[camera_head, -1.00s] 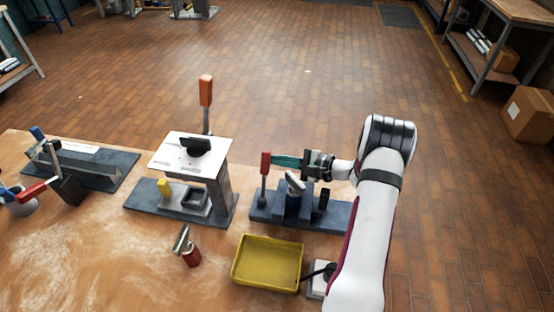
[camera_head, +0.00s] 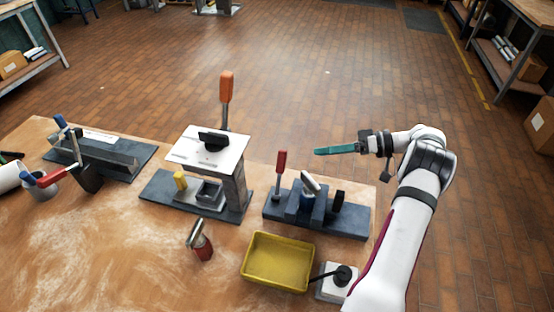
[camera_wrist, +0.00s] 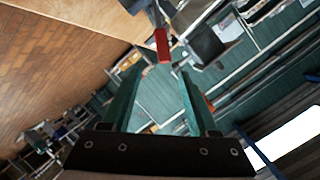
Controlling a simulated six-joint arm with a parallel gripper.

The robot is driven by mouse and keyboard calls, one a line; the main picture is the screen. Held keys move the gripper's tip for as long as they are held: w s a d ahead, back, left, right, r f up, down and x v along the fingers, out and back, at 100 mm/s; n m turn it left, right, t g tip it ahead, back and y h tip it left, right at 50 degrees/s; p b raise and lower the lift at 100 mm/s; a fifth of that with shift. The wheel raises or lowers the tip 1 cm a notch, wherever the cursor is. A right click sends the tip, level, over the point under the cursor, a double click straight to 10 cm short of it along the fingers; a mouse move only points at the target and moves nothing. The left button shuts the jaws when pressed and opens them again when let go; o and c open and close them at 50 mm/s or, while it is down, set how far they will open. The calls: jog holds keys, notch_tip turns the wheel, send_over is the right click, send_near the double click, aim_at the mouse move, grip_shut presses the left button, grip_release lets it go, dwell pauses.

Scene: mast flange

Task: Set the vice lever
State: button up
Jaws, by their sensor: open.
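The vice (camera_head: 340,220) is a dark blue-grey block assembly on a flat base at the table's right end. Its lever has a red handle (camera_head: 281,161) and stands nearly upright at the left of the base. My gripper (camera_head: 318,151) has teal fingers, points left, and is up and right of the red handle, apart from it. In the wrist view my fingers (camera_wrist: 160,72) are spread with nothing between them. A red handle (camera_wrist: 162,45), seemingly the vice lever's, shows beyond the fingertips.
A yellow tray (camera_head: 246,274) and a white box with a black knob (camera_head: 342,275) are in front of the vice. A stand with a white top plate (camera_head: 180,150) and an orange-handled lever (camera_head: 226,88) is left of it. A small red-and-metal item (camera_head: 202,246) stands nearer.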

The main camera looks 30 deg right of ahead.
aim_at(279, 175)
jog(key=w+a+f+n+g, duration=0.1)
jog(key=w+a+f+n, duration=0.3)
jog(key=w+a, duration=0.4)
jog(key=a, duration=0.4)
jog(key=shift+a+f, duration=0.2)
jog(key=shift+f, duration=0.05)
jog(key=shift+w, duration=0.1)
grip_shut()
dwell(0.9)
